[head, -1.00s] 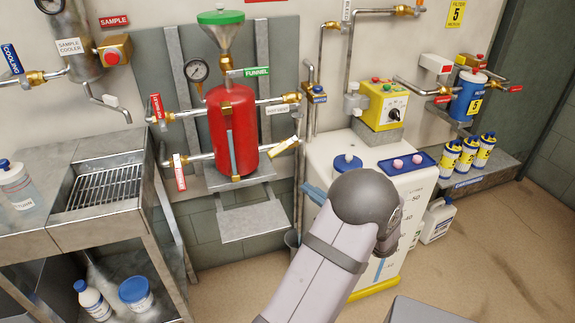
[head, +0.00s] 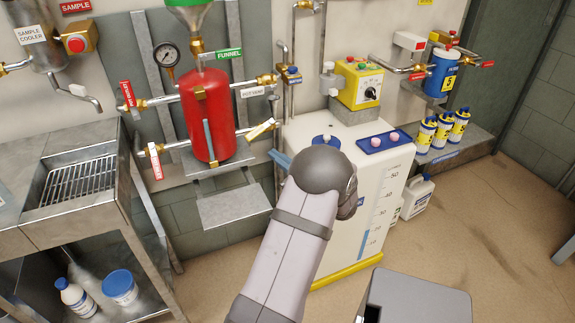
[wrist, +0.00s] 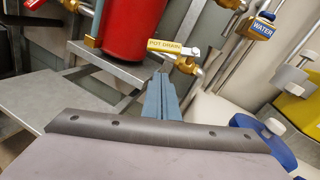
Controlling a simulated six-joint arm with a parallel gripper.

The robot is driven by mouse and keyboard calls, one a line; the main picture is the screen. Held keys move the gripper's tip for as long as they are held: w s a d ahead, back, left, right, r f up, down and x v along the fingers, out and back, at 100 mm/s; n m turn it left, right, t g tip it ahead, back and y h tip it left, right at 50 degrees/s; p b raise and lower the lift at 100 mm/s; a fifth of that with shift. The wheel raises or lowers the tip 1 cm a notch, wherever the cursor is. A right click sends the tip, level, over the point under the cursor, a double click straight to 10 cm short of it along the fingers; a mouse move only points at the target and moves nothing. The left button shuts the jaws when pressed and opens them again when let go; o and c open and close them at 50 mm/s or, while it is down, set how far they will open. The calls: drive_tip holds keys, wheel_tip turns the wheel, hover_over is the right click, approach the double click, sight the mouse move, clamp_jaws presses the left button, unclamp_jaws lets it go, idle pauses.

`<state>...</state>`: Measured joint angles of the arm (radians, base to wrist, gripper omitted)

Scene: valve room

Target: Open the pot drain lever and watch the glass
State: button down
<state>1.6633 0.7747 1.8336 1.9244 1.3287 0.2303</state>
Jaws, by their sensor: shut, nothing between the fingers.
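The yellow pot drain lever (head: 261,130) sits at the lower right of the red pot (head: 205,115). In the wrist view the lever (wrist: 172,47) reads "POT DRAIN" and has a pale tip at its right end. A narrow blue-grey strip (head: 208,140) on the pot's front looks like its level glass; its level is too small to read. My gripper (head: 279,158) is shut and empty, below and slightly right of the lever. In the wrist view my gripper (wrist: 160,84) points up toward the lever, with a visible gap below it.
A white tank (head: 345,205) with a level scale and a blue cap (head: 325,143) stands just right of my gripper. A metal shelf (head: 232,205) juts out below the pot. A brass water valve (wrist: 262,25) is at the right. A steel sink bench (head: 80,185) stands left.

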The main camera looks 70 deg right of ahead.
sight(251, 135)
drive_tip(key=shift+w+d+r, duration=0.3)
drive_tip(key=shift+w+r, duration=0.1)
drive_tip(key=shift+w, duration=0.35)
drive_tip(key=shift+w+d+r, duration=0.3)
drive_tip(key=shift+w+r, duration=0.15)
drive_tip(key=shift+w, duration=0.3)
drive_tip(key=shift+w+d+r, duration=0.3)
drive_tip(key=shift+w+r, duration=0.1)
drive_tip(key=shift+w, duration=0.35)
drive_tip(key=shift+w+a+r+b, duration=0.15)
drive_tip(key=shift+w+r+b, duration=0.2)
drive_tip(key=shift+w, duration=0.35)
drive_tip(key=shift+w+a+r+b, duration=0.2)
drive_tip(key=shift+w+r, duration=0.25)
drive_tip(key=shift+w, duration=0.25)
